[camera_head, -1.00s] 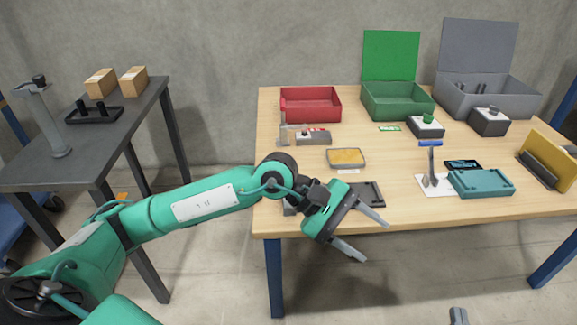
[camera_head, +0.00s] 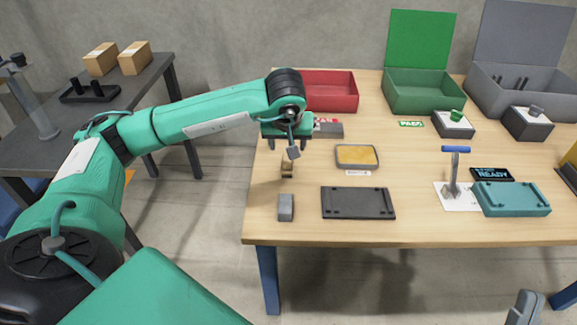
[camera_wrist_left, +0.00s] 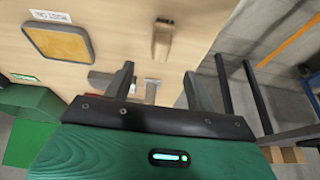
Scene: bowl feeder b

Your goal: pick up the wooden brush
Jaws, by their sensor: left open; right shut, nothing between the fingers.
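The wooden brush (camera_head: 287,168), a small brown piece, is near the table's left edge, in front of my left gripper (camera_head: 288,145). In the left wrist view the brush (camera_wrist_left: 162,42) lies beyond the fingertips, roughly in line with the gap between them. My left gripper (camera_wrist_left: 158,72) is open and empty, pointing down at the left side of the table; the arm partly hides its fingers in the head view. Of my right gripper (camera_head: 525,306), only a grey part shows at the bottom right edge, off the table; it is shut.
A grey block (camera_head: 286,207) and a dark tray (camera_head: 357,203) lie near the front edge. A yellow-filled tray (camera_head: 357,156) is right of the brush. The red bin (camera_head: 330,91) stands behind. A tool stands on a white sheet (camera_head: 462,204) beside a teal fixture (camera_head: 512,198).

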